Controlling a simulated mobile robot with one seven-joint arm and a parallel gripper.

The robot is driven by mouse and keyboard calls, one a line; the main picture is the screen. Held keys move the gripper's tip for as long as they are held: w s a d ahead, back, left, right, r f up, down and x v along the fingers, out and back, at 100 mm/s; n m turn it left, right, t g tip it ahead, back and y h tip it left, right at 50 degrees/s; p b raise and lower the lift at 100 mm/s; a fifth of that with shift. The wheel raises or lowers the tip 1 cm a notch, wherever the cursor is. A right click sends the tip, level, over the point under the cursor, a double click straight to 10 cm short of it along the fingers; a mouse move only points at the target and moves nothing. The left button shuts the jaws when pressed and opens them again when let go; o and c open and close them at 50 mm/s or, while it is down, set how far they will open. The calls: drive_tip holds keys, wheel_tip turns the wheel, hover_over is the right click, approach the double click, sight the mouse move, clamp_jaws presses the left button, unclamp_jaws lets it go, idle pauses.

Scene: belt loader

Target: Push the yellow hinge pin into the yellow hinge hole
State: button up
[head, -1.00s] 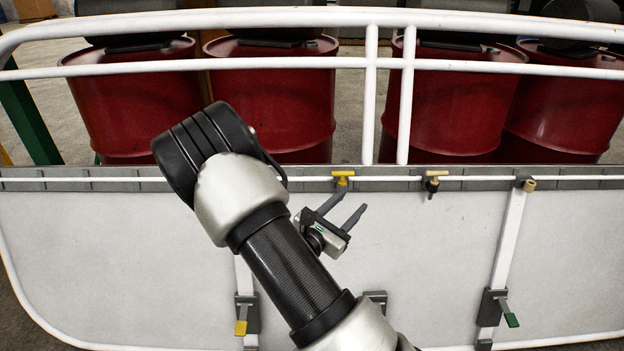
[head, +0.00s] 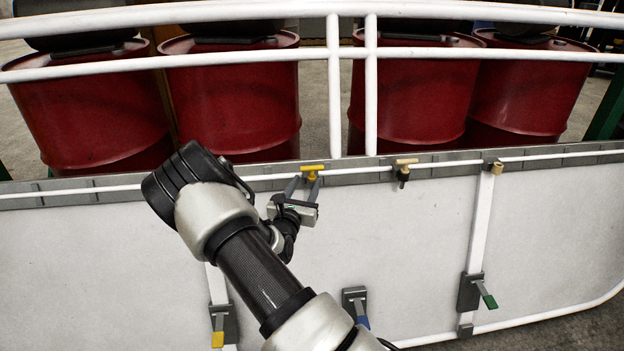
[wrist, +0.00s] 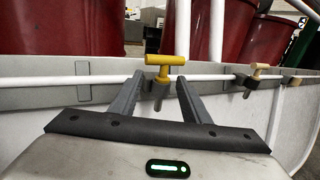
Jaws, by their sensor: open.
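The yellow hinge pin (head: 313,169) has a T-shaped handle and stands upright at the rail along the panel's top edge. In the wrist view the yellow hinge pin (wrist: 165,66) rises above a small grey hinge bracket (wrist: 161,88) with its crossbar clear above it. The yellow hinge hole itself is hidden, and I cannot tell how deep the pin sits. My gripper (head: 304,184) is open just below the pin's handle. In the wrist view the fingers of my gripper (wrist: 157,82) stand apart, left and right of the pin's stem and bracket. I cannot tell whether they touch it.
A tan pin (head: 405,164) and another tan-topped fitting (head: 496,167) sit farther right along the white rail (head: 450,163). Latches with yellow (head: 218,338), blue (head: 362,321) and green (head: 489,300) handles are on the white panel (head: 400,235). White guard bars (head: 334,90) and red drums (head: 232,100) stand behind.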

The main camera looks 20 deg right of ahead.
sight(311, 176)
drive_tip(key=b+x, duration=0.1)
drive_tip(key=x, duration=0.3)
drive_tip(key=shift+d, duration=0.35)
drive_tip(key=shift+w+d, duration=0.3)
drive_tip(key=shift+w, duration=0.1)
clamp_jaws()
wheel_tip(311, 176, up, 10)
drive_tip(key=shift+r+p, duration=0.1)
drive_tip(key=shift+p, duration=1)
drive_tip(key=c, duration=0.6)
unclamp_jaws()
clamp_jaws()
drive_tip(key=shift+a, duration=0.1)
